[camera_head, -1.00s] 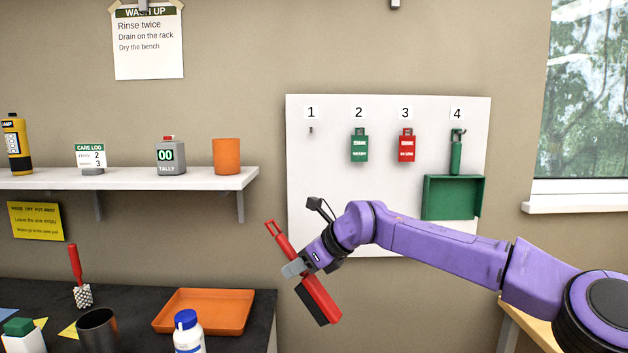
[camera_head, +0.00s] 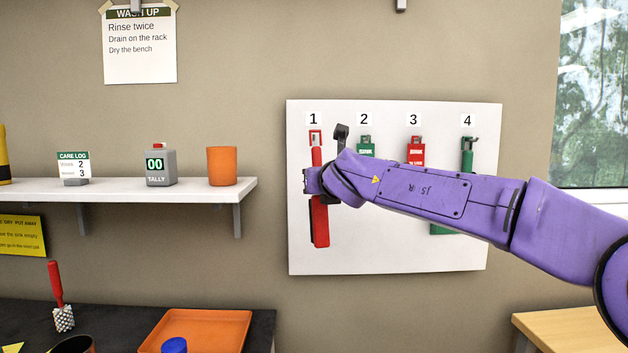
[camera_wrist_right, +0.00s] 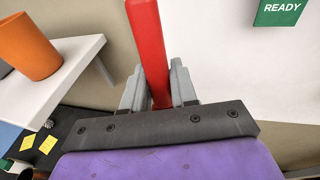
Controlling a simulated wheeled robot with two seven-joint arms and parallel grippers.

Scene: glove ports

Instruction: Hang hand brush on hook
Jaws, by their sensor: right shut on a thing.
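The red hand brush (camera_head: 320,222) is upright in front of the white hook board (camera_head: 390,260), under the number 1. Its looped top end (camera_head: 315,138) is at the height of hook 1, just below the label. I cannot tell whether the loop is around the hook, which is hidden behind it. My right gripper (camera_head: 312,181) is shut on the brush handle. In the right wrist view the red handle (camera_wrist_right: 150,50) stands between the two grey fingers (camera_wrist_right: 160,90). My left gripper is not in view.
Green tag (camera_head: 366,146) and red tag (camera_head: 415,150) hang at 2 and 3. A white shelf (camera_head: 120,195) with an orange cup (camera_head: 222,166) is left of the board.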

